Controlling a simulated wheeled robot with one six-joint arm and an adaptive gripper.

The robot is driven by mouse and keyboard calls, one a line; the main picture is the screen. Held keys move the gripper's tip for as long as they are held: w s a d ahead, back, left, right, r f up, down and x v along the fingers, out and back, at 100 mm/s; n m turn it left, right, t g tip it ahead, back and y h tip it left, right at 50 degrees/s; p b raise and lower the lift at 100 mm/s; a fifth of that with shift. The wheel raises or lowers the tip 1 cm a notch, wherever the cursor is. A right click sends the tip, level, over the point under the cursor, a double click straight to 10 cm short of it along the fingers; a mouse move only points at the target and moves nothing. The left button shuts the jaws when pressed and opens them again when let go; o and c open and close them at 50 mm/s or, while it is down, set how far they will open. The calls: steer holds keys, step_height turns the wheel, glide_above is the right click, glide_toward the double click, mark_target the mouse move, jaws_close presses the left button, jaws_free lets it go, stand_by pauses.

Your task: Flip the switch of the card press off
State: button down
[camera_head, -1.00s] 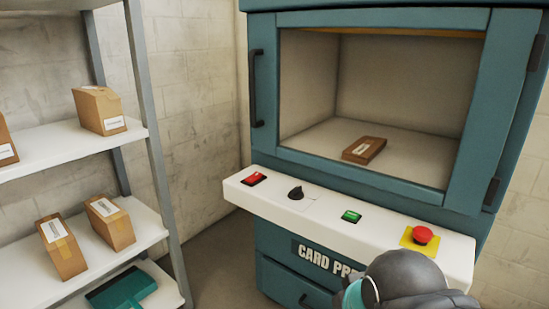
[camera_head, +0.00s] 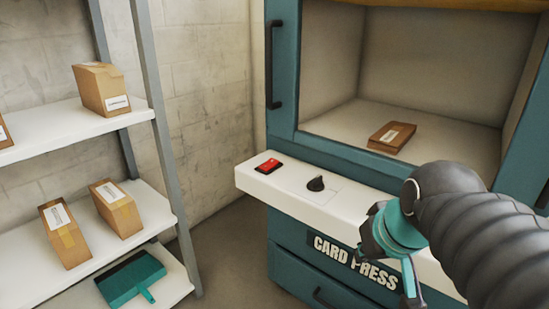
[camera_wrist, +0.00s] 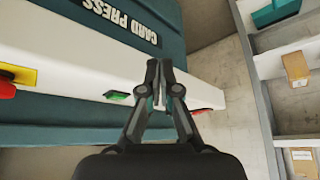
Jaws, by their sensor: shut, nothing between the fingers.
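The card press (camera_head: 283,75) is a teal cabinet with a white control ledge (camera_head: 290,190) along its front. A red switch (camera_head: 269,166) sits at the ledge's left end in the head view; a sliver of red (camera_wrist: 201,111) shows past my fingers in the wrist view. A black knob (camera_head: 316,184) is right of the switch. My gripper (camera_wrist: 166,68) is shut and empty, in front of the ledge and right of the knob in the head view. A green button (camera_wrist: 118,97) shows beside the fingers in the wrist view; my arm hides it in the head view.
A red emergency button (camera_wrist: 6,86) on a yellow plate is at the wrist view's left edge. A brown box (camera_head: 391,137) lies inside the press. A shelf (camera_head: 75,135) with cartons and a teal dustpan (camera_head: 131,280) stands left. Bare floor lies between shelf and press.

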steer(key=w+a+r+n+y+b, duration=0.1)
steer(key=w+a+r+n, duration=0.2)
steer(key=w, duration=0.6)
steer(key=w+a+r+n+y+b, duration=0.2)
steer(key=w+a+r, duration=0.3)
steer(key=w, duration=0.3)
steer(key=w+a+r+n+y+b, duration=0.2)
steer(key=w+a+r+n, duration=0.2)
steer(key=w, duration=0.5)
steer(key=shift+w+r+n+t, duration=0.3)
steer(key=shift+w+t, duration=0.05)
steer(key=shift+t, duration=0.05)
steer(key=shift+f, duration=0.1)
steer(key=b, duration=0.1)
glide_above(274, 163)
steer(key=f, duration=0.4)
steer(key=s+f, duration=0.1)
steer(key=f, duration=0.1)
steer(key=shift+f, duration=0.25)
steer(key=shift+w+f+b, duration=0.2)
steer(key=shift+f+b, duration=0.1)
steer(key=shift+f, duration=0.35)
steer(key=shift+w+f+b, duration=0.15)
steer(key=shift+f+b, duration=0.1)
steer(key=shift+f, duration=0.35)
steer(key=shift+w+f, duration=0.15)
steer(key=shift+f, duration=0.75)
